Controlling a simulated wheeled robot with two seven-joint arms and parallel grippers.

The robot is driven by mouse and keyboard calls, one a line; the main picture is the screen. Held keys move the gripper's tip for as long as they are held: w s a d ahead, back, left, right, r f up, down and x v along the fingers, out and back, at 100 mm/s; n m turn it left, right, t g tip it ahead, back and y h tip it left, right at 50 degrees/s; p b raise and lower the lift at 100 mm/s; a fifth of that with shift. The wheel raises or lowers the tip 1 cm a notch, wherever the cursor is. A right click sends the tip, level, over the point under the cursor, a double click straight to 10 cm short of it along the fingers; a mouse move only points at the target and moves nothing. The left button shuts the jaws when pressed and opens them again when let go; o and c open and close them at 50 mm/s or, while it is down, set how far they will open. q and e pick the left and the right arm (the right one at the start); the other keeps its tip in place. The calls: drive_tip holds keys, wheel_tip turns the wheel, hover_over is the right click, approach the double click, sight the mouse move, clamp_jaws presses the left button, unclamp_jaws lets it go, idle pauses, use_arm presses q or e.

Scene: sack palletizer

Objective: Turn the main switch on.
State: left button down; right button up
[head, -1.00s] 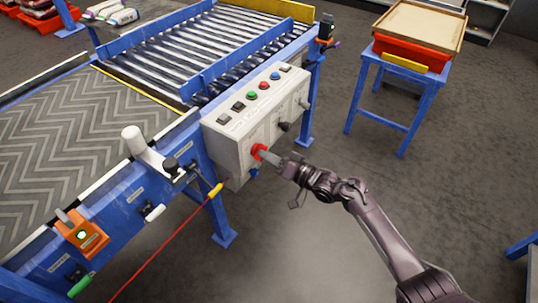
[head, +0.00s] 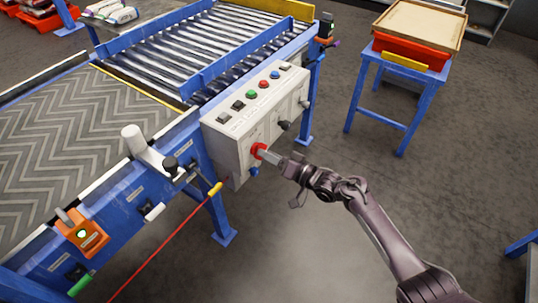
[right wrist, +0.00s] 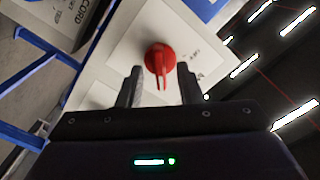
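The main switch is a red rotary knob (head: 259,151) on the front face of the grey control box (head: 228,150). In the right wrist view the red knob (right wrist: 160,62) sits on a white plate, its handle pointing down the picture between my fingertips. My right gripper (head: 268,155) is at the knob in the head view. In the right wrist view its two fingers (right wrist: 160,78) are apart, one on each side of the handle, with gaps showing. The label beside the knob is too small to read. My left gripper is not in view.
The box top carries several buttons, among them a green one (head: 251,94) and a red one (head: 264,84). A black knob (head: 284,125) and a blue knob (head: 254,171) are close by. A red cord (head: 160,250) runs at the lower left. Open floor lies right of the box.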

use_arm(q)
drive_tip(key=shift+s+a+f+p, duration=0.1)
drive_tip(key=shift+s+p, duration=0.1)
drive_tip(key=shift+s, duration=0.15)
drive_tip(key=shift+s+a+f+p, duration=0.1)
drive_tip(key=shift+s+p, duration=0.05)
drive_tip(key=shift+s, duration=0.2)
use_arm(e)
drive_tip(key=v, duration=0.7)
drive_tip(key=shift+d, duration=0.2)
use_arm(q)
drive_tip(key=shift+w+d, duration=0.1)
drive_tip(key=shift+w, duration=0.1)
use_arm(e)
drive_tip(key=shift+s, duration=0.15)
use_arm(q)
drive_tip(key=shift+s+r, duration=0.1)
use_arm(e)
drive_tip(key=shift+f, duration=0.1)
